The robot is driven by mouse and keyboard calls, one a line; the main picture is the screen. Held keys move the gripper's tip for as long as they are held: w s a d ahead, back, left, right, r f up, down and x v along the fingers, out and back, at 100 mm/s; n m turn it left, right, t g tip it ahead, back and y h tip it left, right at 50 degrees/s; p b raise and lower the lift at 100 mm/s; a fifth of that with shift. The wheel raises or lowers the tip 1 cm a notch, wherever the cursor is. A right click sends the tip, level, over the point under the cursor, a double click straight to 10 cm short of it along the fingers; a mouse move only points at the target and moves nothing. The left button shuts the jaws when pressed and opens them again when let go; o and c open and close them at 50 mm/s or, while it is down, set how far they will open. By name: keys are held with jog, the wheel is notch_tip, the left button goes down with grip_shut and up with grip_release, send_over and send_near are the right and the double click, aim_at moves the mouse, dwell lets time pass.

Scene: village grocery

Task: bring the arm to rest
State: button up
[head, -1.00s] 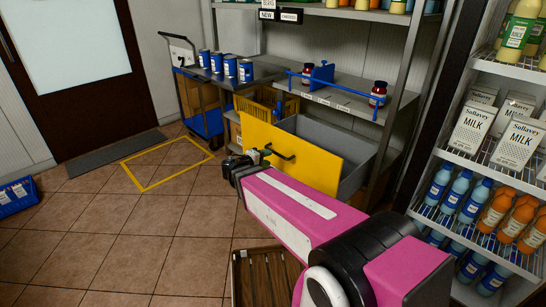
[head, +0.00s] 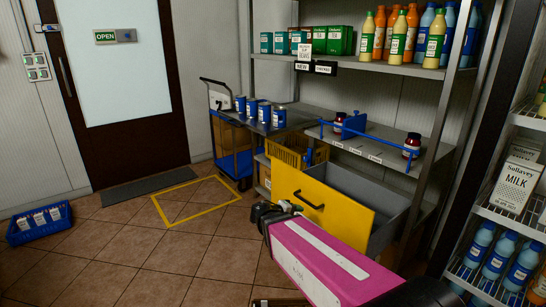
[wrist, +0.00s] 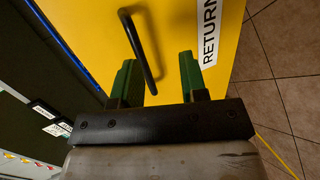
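My gripper (wrist: 157,60) is open, its two green fingers apart with nothing held between them. In the wrist view the black bar handle (wrist: 138,42) on the yellow drawer front (wrist: 90,45) reaches down between the fingers in the picture. I cannot tell the exact gap. In the head view my gripper (head: 288,208) is just in front of the yellow drawer front (head: 345,213), near the left end of the handle (head: 308,200). The drawer is pulled out, with its grey inside showing. My pink arm comes in from the lower right.
A fridge with milk cartons (head: 516,183) is at the right. A blue crate (head: 40,222) lies at the left. The tiled floor inside the yellow outline (head: 195,201) is clear.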

jog(key=s+d+f+m+g+y, duration=0.6)
jog(key=s+d+f+y, duration=0.1)
jog(key=y, duration=0.4)
jog(key=shift+s+f+g+y, duration=0.4)
jog(key=shift+s+f, duration=0.05)
jog(key=shift+f, duration=0.2)
